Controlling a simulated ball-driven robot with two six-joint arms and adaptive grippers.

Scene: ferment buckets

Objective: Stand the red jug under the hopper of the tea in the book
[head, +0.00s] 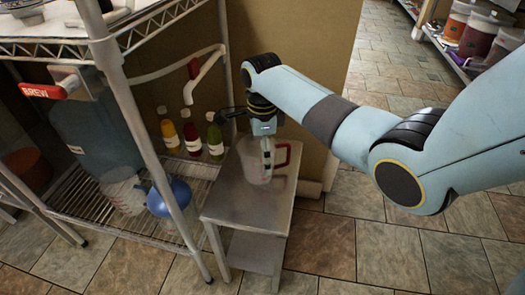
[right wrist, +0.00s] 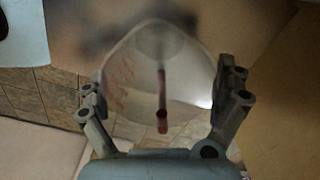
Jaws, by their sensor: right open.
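The red jug, a clear jug with a red handle (head: 262,162), stands upright on a small metal table (head: 235,205) in the head view. My right gripper (head: 258,128) is above and partly in front of it, pointing down. In the right wrist view the jug (right wrist: 140,85) lies between the two spread fingers of the right gripper (right wrist: 163,92), with the red handle toward the palm. Finger contact cannot be told. No book is visible. My left gripper is out of view.
A clear jug (head: 122,188) and a round blue item (head: 170,198) are on the rack's lower shelf. Buckets (head: 478,35) stand on a shelf at upper right. Tiled floor is free at lower right.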

